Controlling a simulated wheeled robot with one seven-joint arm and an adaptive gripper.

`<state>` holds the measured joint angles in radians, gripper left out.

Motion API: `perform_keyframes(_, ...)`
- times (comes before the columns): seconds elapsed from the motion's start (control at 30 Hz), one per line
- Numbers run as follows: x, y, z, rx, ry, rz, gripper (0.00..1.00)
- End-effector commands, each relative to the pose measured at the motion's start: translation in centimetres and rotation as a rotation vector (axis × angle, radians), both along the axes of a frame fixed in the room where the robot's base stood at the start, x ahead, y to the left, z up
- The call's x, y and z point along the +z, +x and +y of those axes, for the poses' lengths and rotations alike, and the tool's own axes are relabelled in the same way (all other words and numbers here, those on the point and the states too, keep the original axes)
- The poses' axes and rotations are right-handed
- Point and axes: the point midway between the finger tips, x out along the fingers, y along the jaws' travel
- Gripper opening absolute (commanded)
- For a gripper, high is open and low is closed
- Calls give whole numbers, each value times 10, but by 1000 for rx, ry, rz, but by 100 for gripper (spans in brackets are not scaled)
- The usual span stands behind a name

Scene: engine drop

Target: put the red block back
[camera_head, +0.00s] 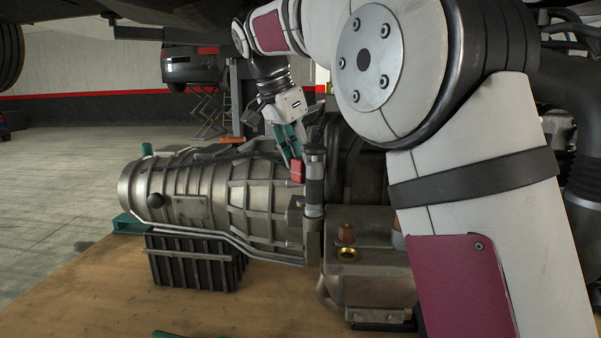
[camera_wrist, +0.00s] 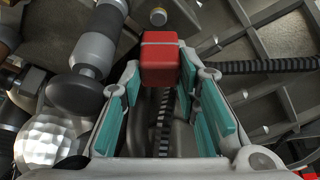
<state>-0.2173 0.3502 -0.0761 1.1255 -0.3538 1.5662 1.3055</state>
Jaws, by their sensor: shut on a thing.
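The red block (camera_head: 297,171) is at the tips of my gripper (camera_head: 291,152), above the engine and gearbox. In the wrist view the red block (camera_wrist: 160,62) sits between the ends of the teal-padded fingers of my gripper (camera_wrist: 160,76). The jaws are shut on it. In the head view it is just left of an upright dark-and-silver cylinder (camera_head: 314,180). I cannot tell whether the block touches the metal below it.
The ribbed metal gearbox (camera_head: 215,200) rests over a black crate (camera_head: 194,262) on a wooden surface (camera_head: 90,300). In the wrist view a black ribbed hose (camera_wrist: 265,66) lies right of the block. My arm hides much of the right side.

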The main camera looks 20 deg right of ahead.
Motion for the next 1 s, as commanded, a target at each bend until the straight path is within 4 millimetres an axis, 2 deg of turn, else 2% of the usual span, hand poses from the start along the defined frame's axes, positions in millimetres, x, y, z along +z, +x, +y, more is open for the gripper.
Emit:
perform_keyframes(0.3,-35,-2,0,-1,-1,2,0)
perform_keyframes(0.77,-43,0,0,0,0,0,0)
perform_keyframes(0.8,-44,0,0,-1,0,0,34)
perform_keyframes(0.87,-43,0,0,-1,0,0,48)
perform_keyframes(1.0,-43,0,0,0,0,0,50)
